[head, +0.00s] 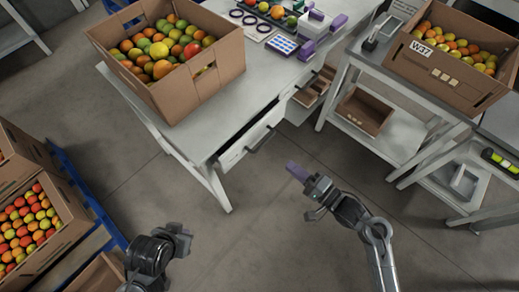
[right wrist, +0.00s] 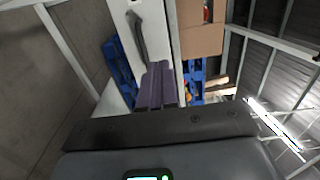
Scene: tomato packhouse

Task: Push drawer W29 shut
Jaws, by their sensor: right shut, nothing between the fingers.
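A white drawer (head: 252,146) with a dark bar handle sits in the front of the white workbench (head: 215,125) and appears to stand out from it. No W29 label can be read on it. In the right wrist view the drawer handle (right wrist: 138,36) is on a white front ahead of the fingers. My right gripper (head: 297,171) has purple fingers, shut and empty, pointing toward the drawer but apart from it; they also show in the right wrist view (right wrist: 156,86). My left gripper (head: 180,236) is low at the left, away from the bench; its fingers are unclear.
A box of tomatoes (head: 208,92) stands on the bench. Wooden-looking open drawers (head: 312,92) are farther along it. A shelf trolley (head: 400,135) with box W37 (head: 447,75) stands at right. Tomato crates (head: 62,238) are at lower left. The floor between is clear.

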